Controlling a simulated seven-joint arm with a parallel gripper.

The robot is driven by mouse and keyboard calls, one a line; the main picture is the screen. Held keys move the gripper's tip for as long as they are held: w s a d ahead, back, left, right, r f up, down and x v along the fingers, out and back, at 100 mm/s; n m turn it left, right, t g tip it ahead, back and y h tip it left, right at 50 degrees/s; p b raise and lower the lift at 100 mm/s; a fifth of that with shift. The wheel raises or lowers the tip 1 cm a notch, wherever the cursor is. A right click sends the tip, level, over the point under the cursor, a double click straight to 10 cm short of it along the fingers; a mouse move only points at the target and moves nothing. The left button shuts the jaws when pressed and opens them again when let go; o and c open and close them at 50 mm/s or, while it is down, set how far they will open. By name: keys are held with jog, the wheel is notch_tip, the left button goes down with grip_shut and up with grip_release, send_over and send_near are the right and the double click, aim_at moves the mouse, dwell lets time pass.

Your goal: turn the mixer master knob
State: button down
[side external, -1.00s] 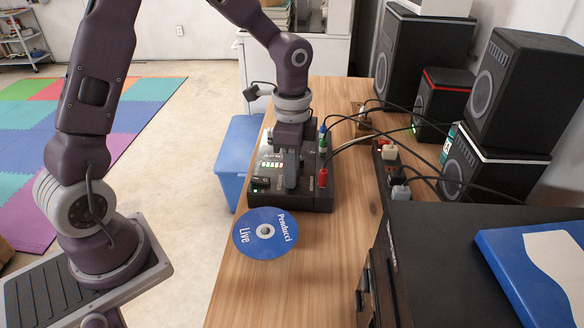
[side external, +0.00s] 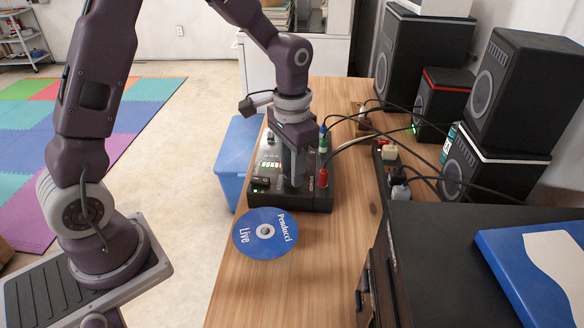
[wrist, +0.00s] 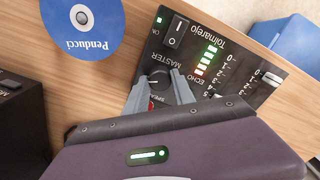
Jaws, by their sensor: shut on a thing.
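The black mixer (side external: 318,196) sits on the wooden tabletop, with green level lights lit. In the wrist view its panel (wrist: 196,42) shows the printed word MASTER beside a dark round master knob (wrist: 158,78). My gripper (wrist: 158,75) points down at the panel, with one grey finger on each side of this knob, shut on it. The fingers hide part of the knob and of the panel near it. In the side view my gripper (side external: 293,182) is low over the mixer and hides the knob.
A blue disc (side external: 250,240) lies in front of the mixer. Coloured plugs and cables (side external: 323,178) rise from the mixer's right side. A power strip (side external: 387,165) and several speakers (side external: 430,58) stand to the right. A blue bin (side external: 230,165) is left of the table.

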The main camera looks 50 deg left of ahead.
dwell(0.4)
jog(key=c, duration=1.1)
grip_release()
jog(key=shift+o, duration=0.2)
notch_tip(320, 180, up, 7)
jog(key=shift+r, duration=0.1)
jog(key=s+r+n+t, duration=0.1)
jog(key=s+r, duration=0.3)
jog(key=s, duration=0.6)
jog(key=s+r+t, duration=0.4)
jog(key=s, duration=0.7)
jog(key=shift+d+r+n+t, duration=0.15)
jog(key=shift+d+n+t, duration=0.15)
jog(key=shift+d+n, duration=0.1)
